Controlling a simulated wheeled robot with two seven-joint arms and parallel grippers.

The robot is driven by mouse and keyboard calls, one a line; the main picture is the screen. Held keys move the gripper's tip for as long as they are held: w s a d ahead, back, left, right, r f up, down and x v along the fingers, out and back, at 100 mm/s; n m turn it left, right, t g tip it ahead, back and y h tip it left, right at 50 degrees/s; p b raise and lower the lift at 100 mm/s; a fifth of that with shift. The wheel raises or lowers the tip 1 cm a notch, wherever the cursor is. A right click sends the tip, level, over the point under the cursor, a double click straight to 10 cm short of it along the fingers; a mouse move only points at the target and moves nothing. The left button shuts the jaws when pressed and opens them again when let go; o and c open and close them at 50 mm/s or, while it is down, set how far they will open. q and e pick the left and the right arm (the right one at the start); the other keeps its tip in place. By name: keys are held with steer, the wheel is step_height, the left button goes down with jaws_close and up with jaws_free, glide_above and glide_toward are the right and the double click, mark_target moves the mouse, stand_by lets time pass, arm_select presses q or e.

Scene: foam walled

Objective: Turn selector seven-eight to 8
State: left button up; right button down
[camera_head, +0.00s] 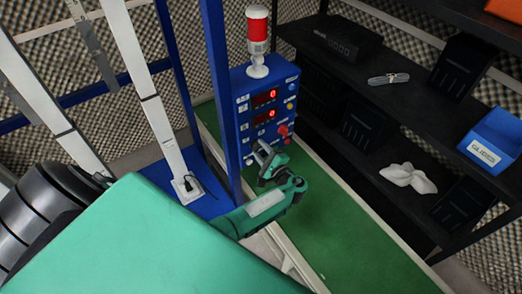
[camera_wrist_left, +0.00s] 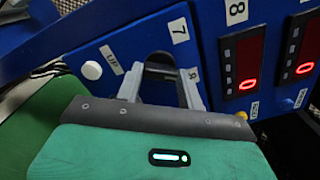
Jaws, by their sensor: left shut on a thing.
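The blue control panel (camera_head: 243,90) stands beyond my left gripper (camera_head: 262,155) in the head view. In the left wrist view my left gripper (camera_wrist_left: 162,88) has its two grey fingers at the blue panel (camera_wrist_left: 130,35), shut on selector seven-eight. Only a dark part of the selector (camera_wrist_left: 158,70) shows between the fingers, so its pointer direction cannot be told. A white label 7 (camera_wrist_left: 179,30) is above the fingers. My right gripper is not in view.
A white button (camera_wrist_left: 91,70) labelled UP sits left of the fingers. Two red displays (camera_wrist_left: 243,62) (camera_wrist_left: 298,50) read 0. A red-and-white beacon (camera_head: 257,40) tops the panel. A black shelf (camera_head: 370,120) stands at the right, and a blue post (camera_head: 218,100) at the left.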

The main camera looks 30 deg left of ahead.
arm_select(q)
steer(key=o, duration=1)
steer(key=b+v, duration=0.4)
steer(key=v, duration=1)
steer(key=shift+f, duration=0.2)
